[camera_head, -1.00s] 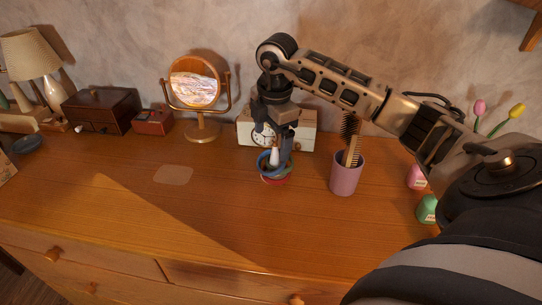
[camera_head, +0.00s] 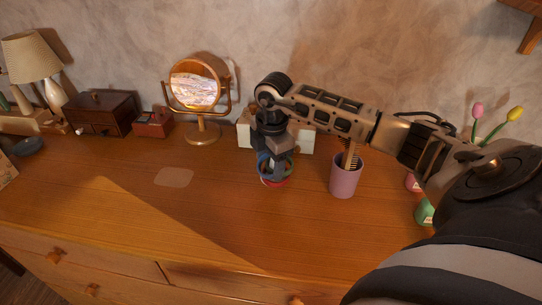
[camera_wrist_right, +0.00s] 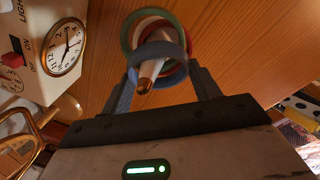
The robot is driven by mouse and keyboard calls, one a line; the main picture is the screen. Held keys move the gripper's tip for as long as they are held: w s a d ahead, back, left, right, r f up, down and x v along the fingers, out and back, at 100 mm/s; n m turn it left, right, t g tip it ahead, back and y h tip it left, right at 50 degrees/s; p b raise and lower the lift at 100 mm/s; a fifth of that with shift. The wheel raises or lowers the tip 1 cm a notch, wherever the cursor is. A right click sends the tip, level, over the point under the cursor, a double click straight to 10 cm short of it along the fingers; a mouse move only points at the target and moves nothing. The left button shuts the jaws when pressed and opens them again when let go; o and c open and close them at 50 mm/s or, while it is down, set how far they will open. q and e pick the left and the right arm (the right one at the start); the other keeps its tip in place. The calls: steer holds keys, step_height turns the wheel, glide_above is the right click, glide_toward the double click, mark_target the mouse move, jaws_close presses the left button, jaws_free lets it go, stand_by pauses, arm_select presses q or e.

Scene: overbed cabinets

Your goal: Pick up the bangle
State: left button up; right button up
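Several bangles in green, red and blue hang around a white cone stand with a copper-coloured tip (camera_wrist_right: 144,86). In the wrist view a grey-blue bangle (camera_wrist_right: 160,49) is nearest the tip, and a green bangle (camera_wrist_right: 126,36) lies further down. In the head view the red bangle (camera_head: 278,184) shows low on the stand, partly hidden by my gripper. My right gripper (camera_head: 272,172) points down over the stand. In the wrist view its two fingers (camera_wrist_right: 163,74) are apart, one on each side of the stand and the grey-blue bangle. I cannot tell whether they touch it. My left gripper is not in view.
A pink cup (camera_head: 345,178) with a comb and brush stands right of the stand. A cream clock box (camera_head: 305,138) is close behind the gripper. A round mirror (camera_head: 196,92) stands behind to the left. The wooden top (camera_head: 140,215) is clear in front and left.

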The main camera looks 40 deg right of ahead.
steer(key=shift+c, duration=0.7)
steer(key=shift+r, duration=0.15)
